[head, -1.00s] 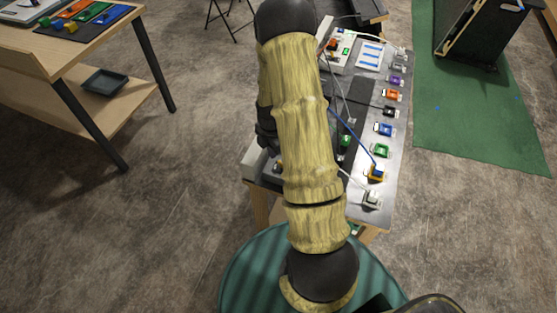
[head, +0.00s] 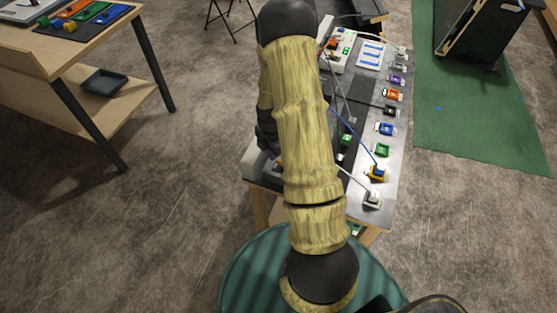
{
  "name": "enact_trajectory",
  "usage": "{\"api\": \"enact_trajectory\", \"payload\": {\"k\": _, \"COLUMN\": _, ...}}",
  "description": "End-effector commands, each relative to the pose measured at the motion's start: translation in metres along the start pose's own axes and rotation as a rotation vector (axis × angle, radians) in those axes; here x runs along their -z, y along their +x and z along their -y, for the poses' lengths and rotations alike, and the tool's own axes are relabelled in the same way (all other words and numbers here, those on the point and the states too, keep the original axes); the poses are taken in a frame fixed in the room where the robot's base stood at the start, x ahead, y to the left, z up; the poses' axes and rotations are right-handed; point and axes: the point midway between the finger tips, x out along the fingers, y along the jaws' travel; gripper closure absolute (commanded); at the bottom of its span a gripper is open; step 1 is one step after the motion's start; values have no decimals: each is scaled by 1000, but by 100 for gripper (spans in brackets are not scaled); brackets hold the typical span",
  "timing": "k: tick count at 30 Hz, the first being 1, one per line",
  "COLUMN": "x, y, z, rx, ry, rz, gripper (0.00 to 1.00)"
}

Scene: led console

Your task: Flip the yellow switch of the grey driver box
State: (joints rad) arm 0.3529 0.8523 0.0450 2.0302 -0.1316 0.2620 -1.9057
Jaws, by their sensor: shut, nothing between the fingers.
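A light grey box (head: 256,169) sits at the near left corner of the console table; it looks like the driver box. A small yellow spot (head: 279,162) shows beside my arm there; I cannot tell whether it is the yellow switch or which way it is set. My arm covers much of this area. The dark end of my arm with my gripper (head: 267,143) hangs over the table's left edge, just above the grey box. The gripper is shut and empty. Its fingertips are mostly hidden, so contact with the box cannot be told.
A wooden bench (head: 85,60) stands at left. Floor between is clear.

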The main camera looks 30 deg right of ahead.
Motion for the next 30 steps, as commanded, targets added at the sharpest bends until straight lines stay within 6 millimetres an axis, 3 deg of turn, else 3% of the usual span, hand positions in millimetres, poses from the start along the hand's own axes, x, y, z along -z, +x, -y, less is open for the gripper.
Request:
{"api": "enact_trajectory", "payload": {"k": 13, "x": 0, "y": 12, "z": 0, "rx": -1, "ry": 0, "rz": 0, "gripper": 100}}
{"api": "enact_trajectory", "payload": {"k": 30, "x": -2, "y": 12, "z": 2, "rx": 0, "ry": 0, "rz": 0, "gripper": 100}}
